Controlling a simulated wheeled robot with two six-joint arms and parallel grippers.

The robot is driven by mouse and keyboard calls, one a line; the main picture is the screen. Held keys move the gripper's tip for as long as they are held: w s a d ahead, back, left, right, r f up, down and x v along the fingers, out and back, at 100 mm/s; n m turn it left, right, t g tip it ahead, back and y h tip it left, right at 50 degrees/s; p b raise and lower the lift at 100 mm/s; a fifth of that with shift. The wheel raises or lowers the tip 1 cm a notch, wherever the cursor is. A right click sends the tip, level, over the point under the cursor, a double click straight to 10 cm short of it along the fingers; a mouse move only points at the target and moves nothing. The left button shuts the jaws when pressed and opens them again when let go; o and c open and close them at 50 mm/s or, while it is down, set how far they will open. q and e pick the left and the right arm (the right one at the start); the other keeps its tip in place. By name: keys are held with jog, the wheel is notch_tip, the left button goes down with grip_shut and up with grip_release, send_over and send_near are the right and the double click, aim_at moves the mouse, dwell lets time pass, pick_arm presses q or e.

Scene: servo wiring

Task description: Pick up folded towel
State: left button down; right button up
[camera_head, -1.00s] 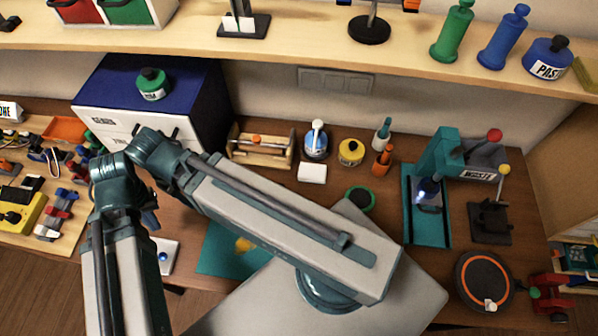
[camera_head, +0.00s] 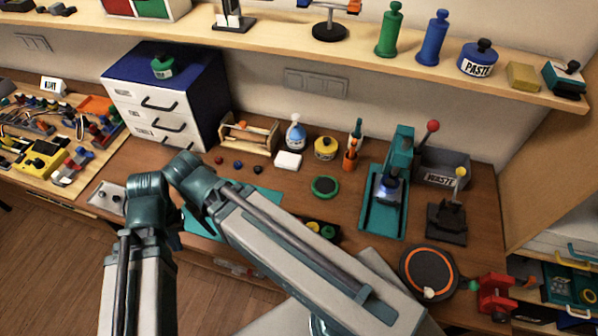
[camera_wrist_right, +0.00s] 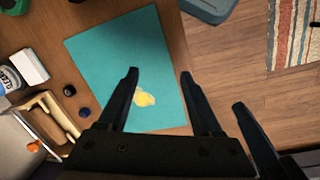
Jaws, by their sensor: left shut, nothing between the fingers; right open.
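A small white block (camera_head: 288,160) lies on the bench beside a blue-and-white bottle; it may be the folded towel, but I cannot tell for sure. It also shows at the left of the right wrist view (camera_wrist_right: 30,66). My right gripper (camera_wrist_right: 160,73) is open and empty, its fingers in front of the teal mat, apart from the white block. A further dark finger at the right of that view looks like my left gripper (camera_wrist_right: 242,107), shut and empty. In the head view teal-grey arm links show, but no fingertips stand out.
The teal mat (camera_head: 263,197) bears a yellow patch (camera_wrist_right: 145,98). Small dark knobs (camera_head: 238,164) and a wooden rack (camera_head: 248,140) stand near the white block. A teal press (camera_head: 385,200) and round pad (camera_head: 428,273) are to the right. A striped cloth (camera_wrist_right: 294,35) lies on the floor.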

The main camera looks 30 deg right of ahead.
jog(key=o, duration=0.4)
jog(key=w+d+m, duration=0.1)
jog(key=w+m, duration=0.1)
jog(key=w+d+m, duration=0.1)
jog(key=w+m, duration=0.1)
jog(key=w+d+m, duration=0.1)
jog(key=w+m, duration=0.1)
jog(key=shift+w+d+r+g+h, duration=0.1)
jog(key=shift+w+d+g+h, duration=0.2)
jog(key=shift+w, duration=0.05)
jog(key=shift+o, duration=0.2)
jog(key=m+g+h, duration=0.1)
jog(key=m+g, duration=0.2)
jog(key=m, duration=2.2)
send_near(286, 158)
jog(key=f+b, duration=0.1)
jog(key=b, duration=0.2)
jog(key=s+f+b, duration=0.1)
jog(key=f+b, duration=0.1)
jog(key=b, duration=0.2)
jog(key=shift+a+f, duration=0.1)
jog(key=shift+f, duration=0.05)
jog(key=shift+d+b+x, duration=0.2)
jog(key=shift+b+x, duration=1.1)
jog(key=shift+x, duration=0.05)
jog(key=shift+d+b+x, duration=0.2)
jog(key=shift+b+x, duration=1.1)
jog(key=shift+x, duration=0.1)
jog(key=shift+s, duration=0.1)
